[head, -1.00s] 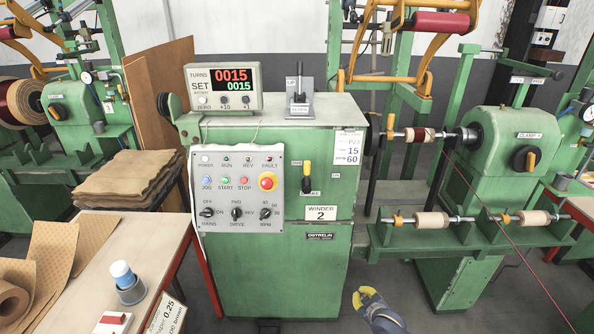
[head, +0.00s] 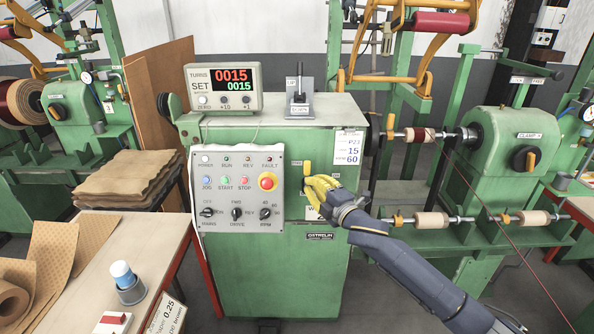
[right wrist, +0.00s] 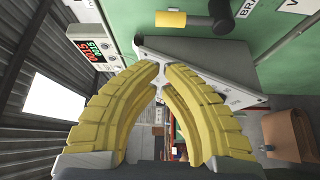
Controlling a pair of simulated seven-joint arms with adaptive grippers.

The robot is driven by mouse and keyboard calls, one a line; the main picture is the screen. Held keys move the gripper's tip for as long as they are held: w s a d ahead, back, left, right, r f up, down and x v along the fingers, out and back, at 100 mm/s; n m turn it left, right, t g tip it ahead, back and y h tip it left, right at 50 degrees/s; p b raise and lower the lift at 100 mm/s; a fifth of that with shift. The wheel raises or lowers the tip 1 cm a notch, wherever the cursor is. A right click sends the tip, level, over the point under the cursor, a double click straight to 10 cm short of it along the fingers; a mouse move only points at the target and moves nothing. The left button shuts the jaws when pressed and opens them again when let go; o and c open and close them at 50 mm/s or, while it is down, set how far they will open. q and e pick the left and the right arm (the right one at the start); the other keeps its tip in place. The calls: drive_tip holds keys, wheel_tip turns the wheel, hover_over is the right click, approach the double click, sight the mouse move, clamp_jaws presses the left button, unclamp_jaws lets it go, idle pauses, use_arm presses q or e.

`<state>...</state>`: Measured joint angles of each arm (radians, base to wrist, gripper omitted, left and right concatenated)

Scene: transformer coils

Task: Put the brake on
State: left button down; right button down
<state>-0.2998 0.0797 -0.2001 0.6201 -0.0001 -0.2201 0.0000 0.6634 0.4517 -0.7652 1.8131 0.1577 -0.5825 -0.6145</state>
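The brake lever (head: 307,168) is on the green front of the winder, right of the control panel. Its yellow handle points up in the head view. In the right wrist view the yellow handle (right wrist: 170,19) and its black hub show at the top, by a partly cut-off label starting "BRA". My right gripper (head: 308,185) is in front of the lever's lower part and hides the hub in the head view. My left gripper is out of view.
The control panel (head: 237,190) with a red emergency button (head: 267,181) is just left of my right gripper. A second lever (head: 299,97) stands on the cabinet top. The spindle with a coil (head: 420,135) and a thin red wire are to the right.

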sight(307, 174)
drive_tip(key=shift+w+d+f+n, duration=0.1)
drive_tip(key=shift+d+f+n, duration=0.1)
drive_tip(key=shift+n, duration=0.2)
drive_tip(key=x, duration=1)
drive_tip(key=shift+f, duration=0.1)
drive_tip(key=shift+d, duration=0.1)
idle(0.6)
drive_tip(key=shift+d+m, duration=0.2)
drive_tip(key=shift+m, duration=0.2)
